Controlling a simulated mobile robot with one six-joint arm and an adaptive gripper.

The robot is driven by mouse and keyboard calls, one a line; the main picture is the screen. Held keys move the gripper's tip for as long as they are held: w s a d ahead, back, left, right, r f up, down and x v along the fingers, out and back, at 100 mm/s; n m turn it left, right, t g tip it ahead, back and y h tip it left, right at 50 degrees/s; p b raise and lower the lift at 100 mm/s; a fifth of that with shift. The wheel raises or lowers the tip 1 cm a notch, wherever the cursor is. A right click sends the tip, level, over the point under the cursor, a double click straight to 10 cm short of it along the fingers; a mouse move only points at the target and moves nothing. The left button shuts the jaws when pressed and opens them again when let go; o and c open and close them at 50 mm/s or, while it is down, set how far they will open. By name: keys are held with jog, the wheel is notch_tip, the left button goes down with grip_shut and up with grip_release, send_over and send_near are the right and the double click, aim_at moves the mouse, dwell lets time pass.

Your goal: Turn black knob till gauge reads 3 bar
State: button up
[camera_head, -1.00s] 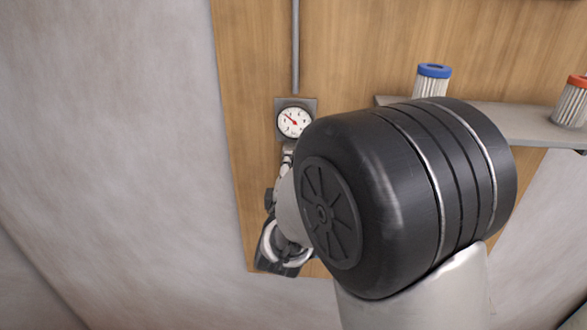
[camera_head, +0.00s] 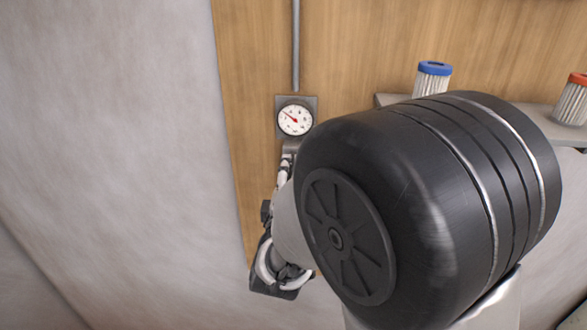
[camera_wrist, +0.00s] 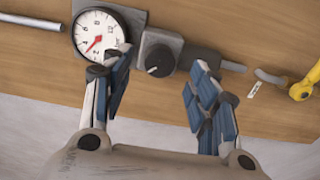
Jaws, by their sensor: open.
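The round white gauge (camera_head: 295,119) with a red needle sits on a grey plate on the wooden board. It also shows in the wrist view (camera_wrist: 98,34), where the needle points to the lower left; I cannot read the exact value. The black knob (camera_wrist: 158,60) with a pale pointer mark sits beside the gauge on a grey body. The knob is hidden in the head view. My gripper (camera_wrist: 158,88) is open, with one blue-padded finger on each side of the knob, apart from it. The left finger overlaps the gauge's lower edge.
A grey pipe (camera_head: 295,45) runs up from the gauge. A shelf (camera_head: 520,123) at right holds a blue-topped filter (camera_head: 432,80) and a red-topped filter (camera_head: 572,100). A yellow part (camera_wrist: 304,85) is at the wrist view's right edge. Plain grey wall lies left of the board.

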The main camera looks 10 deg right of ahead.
jog(key=v, duration=0.3)
jog(key=s+a+f+m+g+y+b, duration=0.4)
jog(key=s+f+m+g+y+b, duration=0.3)
jog(key=f+b, duration=0.5)
jog(key=s+d+f+m+g+b, duration=0.2)
jog(key=s+f, duration=0.2)
jog(key=s, duration=0.3)
jog(key=s+d+f+m+g+h+b, duration=0.1)
jog(key=s+d+f+m+b, duration=0.1)
jog(key=s, duration=0.5)
jog(key=s+d+f+m+g+b, duration=0.2)
jog(key=s+f+m+b, duration=0.1)
jog(key=s, duration=0.5)
notch_tip(320, 180, down, 3)
jog(key=shift+r+g+b, duration=0.15)
jog(key=shift+g+b, duration=0.15)
jog(key=shift+b, duration=0.35)
dwell(0.5)
